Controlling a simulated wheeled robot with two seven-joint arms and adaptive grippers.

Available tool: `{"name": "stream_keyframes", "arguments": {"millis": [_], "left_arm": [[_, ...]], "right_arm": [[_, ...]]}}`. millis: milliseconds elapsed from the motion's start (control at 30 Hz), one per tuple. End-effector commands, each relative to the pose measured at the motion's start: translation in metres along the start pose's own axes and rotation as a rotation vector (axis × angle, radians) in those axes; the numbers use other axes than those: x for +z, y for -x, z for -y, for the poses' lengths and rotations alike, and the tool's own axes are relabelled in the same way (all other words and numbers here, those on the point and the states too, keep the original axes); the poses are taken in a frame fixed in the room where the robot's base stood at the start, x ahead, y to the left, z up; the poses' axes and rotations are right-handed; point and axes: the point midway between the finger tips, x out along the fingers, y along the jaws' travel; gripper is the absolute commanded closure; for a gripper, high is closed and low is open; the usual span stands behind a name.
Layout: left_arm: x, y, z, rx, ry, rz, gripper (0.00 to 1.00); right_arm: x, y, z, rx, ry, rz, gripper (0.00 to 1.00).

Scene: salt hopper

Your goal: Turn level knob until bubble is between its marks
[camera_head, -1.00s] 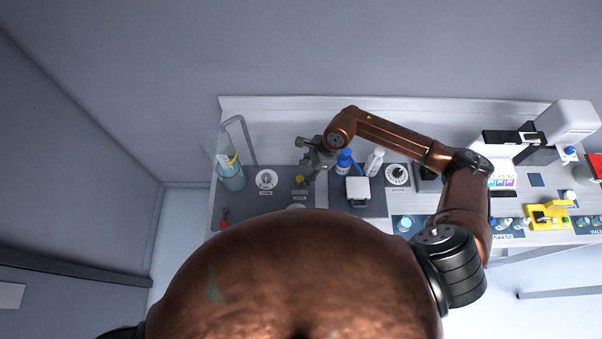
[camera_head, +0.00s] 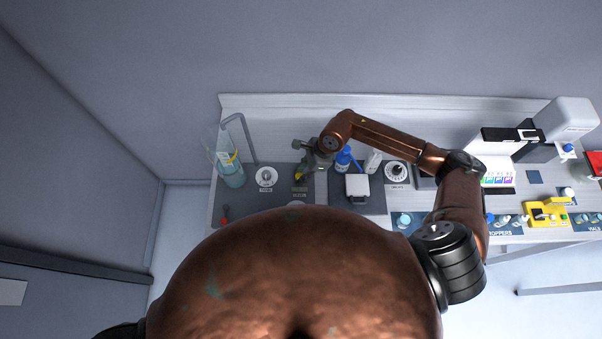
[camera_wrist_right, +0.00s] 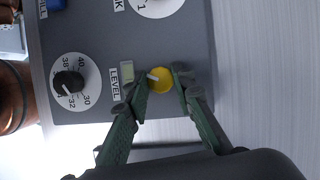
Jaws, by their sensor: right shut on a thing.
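The yellow level knob (camera_wrist_right: 160,79) with a pale pointer sits on the dark panel in the right wrist view. The level window (camera_wrist_right: 127,72) is a small pale greenish rectangle left of the knob, beside the LEVEL label (camera_wrist_right: 115,84). The bubble and its marks are too small to make out. My left gripper is not in view.
A black-pointer dial (camera_wrist_right: 69,83) lies left of the level window. In the head view, a clear cylinder with blue liquid (camera_head: 231,172) stands at the left. A white dial (camera_head: 266,177), a blue bottle (camera_head: 343,159) and a white box (camera_head: 357,187) stand near the gripper.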

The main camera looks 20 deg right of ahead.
Motion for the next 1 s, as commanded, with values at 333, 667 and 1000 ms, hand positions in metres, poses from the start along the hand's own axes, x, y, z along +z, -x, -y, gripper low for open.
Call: {"name": "stream_keyframes", "arguments": {"millis": [333,667,1000], "left_arm": [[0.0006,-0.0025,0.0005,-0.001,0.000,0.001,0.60],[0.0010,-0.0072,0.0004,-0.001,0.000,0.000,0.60],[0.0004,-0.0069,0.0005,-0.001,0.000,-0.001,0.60]], "right_arm": [[-0.0002,-0.0003,-0.0005,-0.020,-0.043,-0.001,1.00],[0.0001,0.0000,-0.0013,-0.085,-0.204,0.000,1.00],[0.0003,0.0004,-0.0010,-0.087,-0.211,0.001,0.75]]}}
